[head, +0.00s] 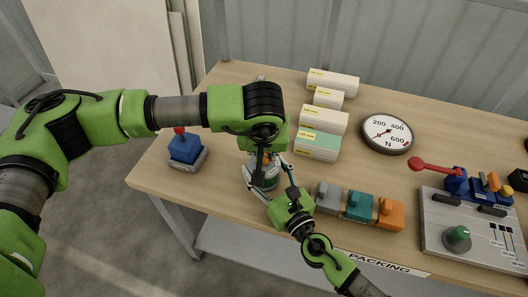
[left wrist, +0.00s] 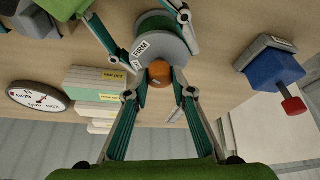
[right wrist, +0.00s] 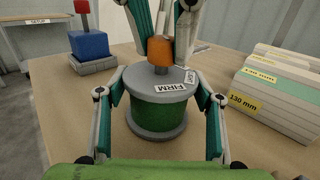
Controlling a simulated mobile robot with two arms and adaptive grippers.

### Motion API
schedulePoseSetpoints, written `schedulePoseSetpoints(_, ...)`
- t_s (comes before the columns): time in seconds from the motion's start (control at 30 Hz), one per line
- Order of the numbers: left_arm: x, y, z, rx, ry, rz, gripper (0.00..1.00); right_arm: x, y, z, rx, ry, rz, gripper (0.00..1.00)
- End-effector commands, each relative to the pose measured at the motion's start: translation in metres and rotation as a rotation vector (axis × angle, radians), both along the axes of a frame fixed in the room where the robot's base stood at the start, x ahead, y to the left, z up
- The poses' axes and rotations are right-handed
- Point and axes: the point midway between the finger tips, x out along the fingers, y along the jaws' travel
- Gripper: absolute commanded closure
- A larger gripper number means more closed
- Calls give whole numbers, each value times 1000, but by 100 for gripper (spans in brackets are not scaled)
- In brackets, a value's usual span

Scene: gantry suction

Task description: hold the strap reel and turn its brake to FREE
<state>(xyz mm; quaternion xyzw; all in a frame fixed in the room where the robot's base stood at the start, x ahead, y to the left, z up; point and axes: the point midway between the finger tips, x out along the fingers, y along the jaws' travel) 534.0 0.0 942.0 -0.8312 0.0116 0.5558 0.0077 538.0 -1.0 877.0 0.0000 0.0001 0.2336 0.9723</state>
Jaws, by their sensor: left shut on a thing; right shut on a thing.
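The strap reel is a green drum (right wrist: 158,118) between grey flanges, standing upright on the wooden table; in the head view it (head: 262,181) is mostly hidden by my grippers. An orange brake knob (right wrist: 160,50) stands on its top, beside a label reading FIRM (right wrist: 170,88) and a second, smaller label I cannot read clearly. My left gripper (left wrist: 160,76) comes from above and is shut on the orange knob. My right gripper (right wrist: 161,112) is shut around the green drum from the side. Which label the knob points to is unclear.
A blue block with a red knob (head: 185,149) stands left of the reel. Labelled boxes (head: 322,119) lie behind and right, near a round dial (head: 388,134). Grey, teal (head: 359,207) and orange blocks sit near the front edge. A control panel (head: 465,235) is far right.

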Motion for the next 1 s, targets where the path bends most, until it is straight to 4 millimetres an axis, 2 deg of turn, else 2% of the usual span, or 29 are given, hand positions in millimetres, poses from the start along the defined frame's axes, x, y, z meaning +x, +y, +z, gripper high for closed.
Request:
schedulePoseSetpoints(0.27, 0, -2, 1, 0, -1, 143, 99, 0, 0, 0, -1, 0, -1, 87)
schedulePoseSetpoints(1.0, 3, -5, 1, 1, -2, 838, 99, 0, 0, 0, 0, 0, -1, 87)
